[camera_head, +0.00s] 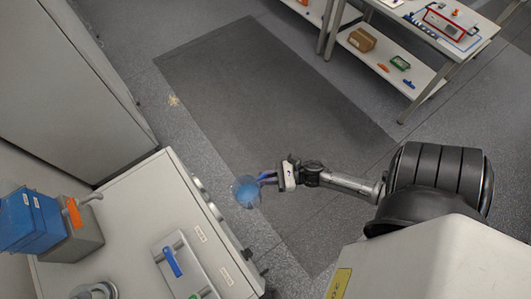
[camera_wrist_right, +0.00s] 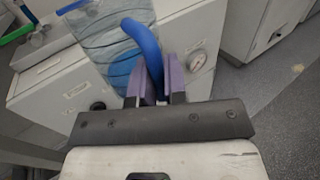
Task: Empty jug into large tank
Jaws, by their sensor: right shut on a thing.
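The jug (camera_head: 246,192) is a clear round vessel with blue contents, seen from above in the head view, beside the front edge of the white cabinet. In the right wrist view the clear jug (camera_wrist_right: 100,38) shows its blue handle (camera_wrist_right: 146,45). My right gripper (camera_head: 268,178) is shut on that handle; its purple fingers (camera_wrist_right: 160,80) close around it in the wrist view. The jug is held up over the floor side of the cabinet. My left gripper is not in view.
The white cabinet (camera_head: 130,205) carries a panel with a blue handle (camera_head: 172,262). A dark mat (camera_head: 250,90) covers open floor. A white shelf table (camera_head: 400,75) with a red-and-white case stands at the upper right. A tall grey cabinet (camera_head: 60,90) stands upper left.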

